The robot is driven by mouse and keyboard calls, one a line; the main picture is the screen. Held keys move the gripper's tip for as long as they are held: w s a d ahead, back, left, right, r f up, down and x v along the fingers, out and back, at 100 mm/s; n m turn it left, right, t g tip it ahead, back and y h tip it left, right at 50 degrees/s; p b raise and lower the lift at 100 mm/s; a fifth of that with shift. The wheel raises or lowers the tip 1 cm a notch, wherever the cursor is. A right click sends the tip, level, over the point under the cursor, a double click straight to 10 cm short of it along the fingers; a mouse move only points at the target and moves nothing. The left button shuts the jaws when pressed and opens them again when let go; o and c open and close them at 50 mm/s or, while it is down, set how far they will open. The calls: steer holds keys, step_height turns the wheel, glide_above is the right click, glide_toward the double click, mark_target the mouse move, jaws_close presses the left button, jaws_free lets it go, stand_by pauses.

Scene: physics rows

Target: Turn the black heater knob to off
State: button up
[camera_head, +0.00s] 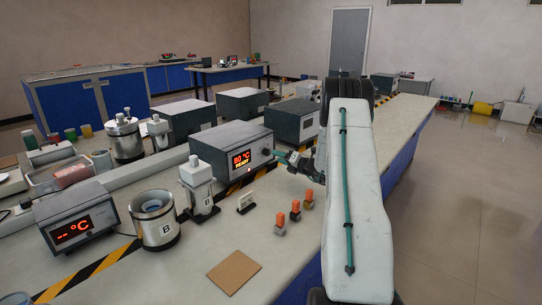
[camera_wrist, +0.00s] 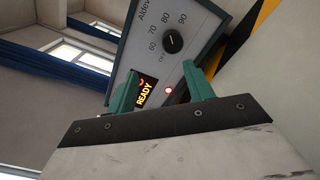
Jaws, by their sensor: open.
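The heater (camera_head: 228,160) is a dark box with a pale front panel, in the middle of the bench. Its lit display (camera_head: 241,159) reads 80 °C and READY. In the wrist view the round black knob (camera_wrist: 173,42) sits on the panel (camera_wrist: 150,45), ringed by OFF, 60, 70, 80 and 90. Its white mark is too small to read surely. My gripper (camera_wrist: 163,75) has two green fingers, open and empty. The knob lies beyond the fingertips, roughly between their lines and apart from them. In the head view my gripper (camera_head: 281,156) is just right of the heater's front.
A second heater (camera_head: 75,222) shows dashes at left. More grey boxes (camera_head: 292,119) stand behind.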

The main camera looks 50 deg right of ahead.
mark_target(269, 153)
steer(key=shift+d+f+m+h, duration=0.2)
steer(key=shift+d+f+m, duration=0.15)
steer(key=shift+d, duration=0.15)
steer(key=shift+d+f+m+h, duration=0.2)
steer(key=shift+d+f+m, duration=0.1)
steer(key=shift+d, duration=0.2)
steer(key=w, duration=0.7)
steer(key=shift+a, duration=0.25)
steer(key=shift+c, duration=0.3)
steer(key=c, duration=0.9)
